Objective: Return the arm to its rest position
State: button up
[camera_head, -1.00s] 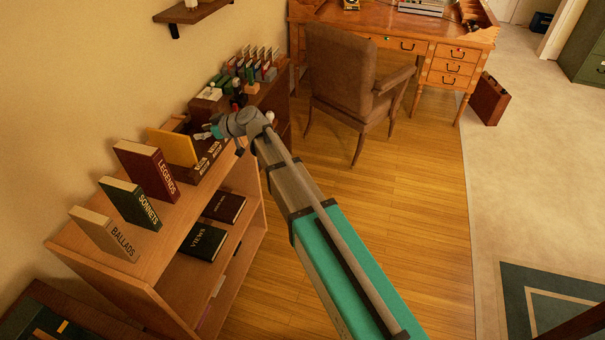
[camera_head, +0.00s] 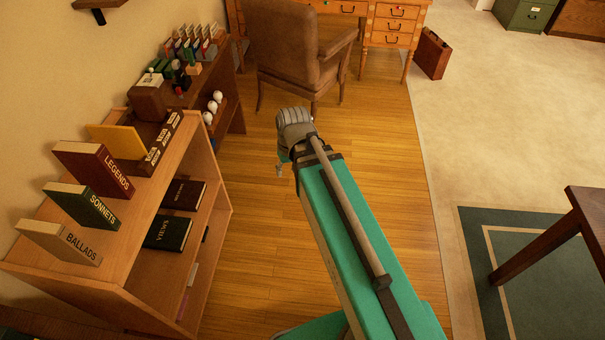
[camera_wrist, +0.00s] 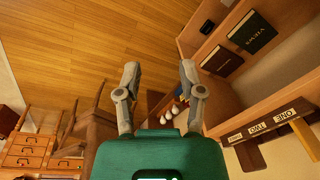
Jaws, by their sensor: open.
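My gripper shows in the wrist view (camera_wrist: 160,80), its two grey fingers spread wide with nothing between them. Beyond the fingers are the wood floor and the side of the bookshelf. The grey wrist end (camera_head: 295,122) points away towards the chair. The fingers are mostly hidden behind the wrist in the head view.
Books Legends (camera_head: 95,168), Sonnets (camera_head: 82,203) and Ballads (camera_head: 58,240) stand on the bookshelf top, with a wooden holder marked One, Two (camera_head: 160,145) behind. A brown chair (camera_head: 292,45) is ahead. A table (camera_head: 590,215) is at right. The floor between is clear.

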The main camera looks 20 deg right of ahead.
jog(key=shift+m+g+h, duration=0.4)
jog(key=shift+m+h, duration=0.2)
jog(key=shift+m, duration=0.3)
jog(key=s+d, duration=0.1)
jog(key=d, duration=0.1)
jog(key=s+d, duration=0.1)
jog(key=s, duration=0.1)
jog(key=shift+d, duration=0.4)
jog(key=shift+r+p, duration=0.6)
jog(key=shift+p, duration=0.05)
